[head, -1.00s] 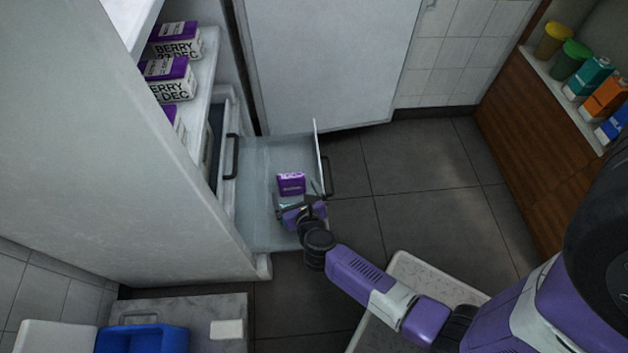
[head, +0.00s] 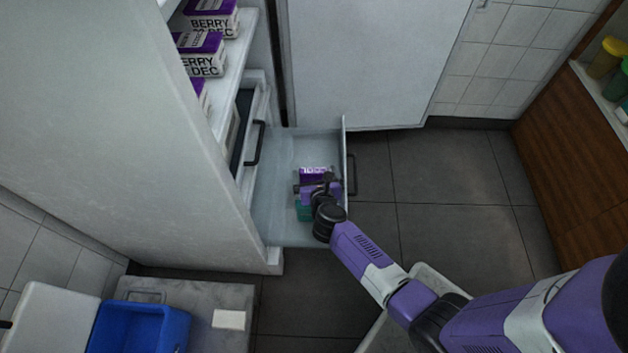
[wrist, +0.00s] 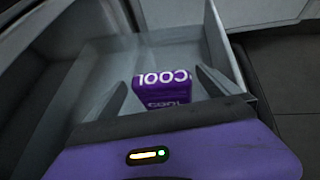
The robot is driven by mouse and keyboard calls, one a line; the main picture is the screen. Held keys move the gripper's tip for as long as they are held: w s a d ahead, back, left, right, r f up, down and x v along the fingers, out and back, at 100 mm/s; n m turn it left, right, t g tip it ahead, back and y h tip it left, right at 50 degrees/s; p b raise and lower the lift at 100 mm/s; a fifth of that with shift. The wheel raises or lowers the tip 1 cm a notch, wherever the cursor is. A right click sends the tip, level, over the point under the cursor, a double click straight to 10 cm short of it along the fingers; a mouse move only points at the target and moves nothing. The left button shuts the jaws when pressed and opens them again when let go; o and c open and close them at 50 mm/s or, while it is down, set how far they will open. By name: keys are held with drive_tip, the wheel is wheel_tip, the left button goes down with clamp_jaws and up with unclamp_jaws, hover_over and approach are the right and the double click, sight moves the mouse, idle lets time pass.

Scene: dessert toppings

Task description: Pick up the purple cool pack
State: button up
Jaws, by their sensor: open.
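The purple cool pack (head: 316,172) lies in the pulled-out drawer (head: 290,228), with white "COOL" lettering. In the wrist view the pack (wrist: 162,88) shows its top and near face between my fingers. My gripper (head: 317,184) is open and above the drawer at the pack's near side, hiding part of it in the head view. In the wrist view my gripper's fingers (wrist: 163,86) stand apart to either side of the pack. I cannot tell whether they touch it.
A teal pack (head: 303,211) lies in the drawer, partly under my wrist. The drawer's front panel (head: 345,150) stands up on the right. Berry boxes (head: 202,52) fill the shelves above left. A blue bin (head: 135,328) is at lower left. Floor right of the drawer is clear.

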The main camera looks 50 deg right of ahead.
drive_tip(key=c, duration=1.6)
drive_tip(key=shift+r, duration=0.1)
drive_tip(key=shift+c, duration=1.2)
